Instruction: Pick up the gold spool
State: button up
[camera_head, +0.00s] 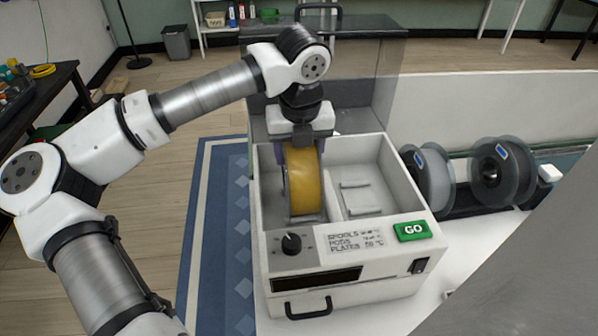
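The gold spool (305,181) stands upright on its edge in the left part of an open white box-shaped machine (410,190). My gripper (299,150) points down over the top of the spool, with its fingers reaching down at the spool's sides. The fingertips are partly hidden, so I cannot tell whether they press on the spool.
The machine's front has a dark knob (291,243), a green GO button (412,231) and a handle (308,308). A raised clear lid (370,75) stands behind it. The machine's right compartment holds only a small raised frame (360,197).

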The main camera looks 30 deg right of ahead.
grip_shut()
jog(key=shift+r, duration=0.1)
jog(key=shift+r, duration=0.15)
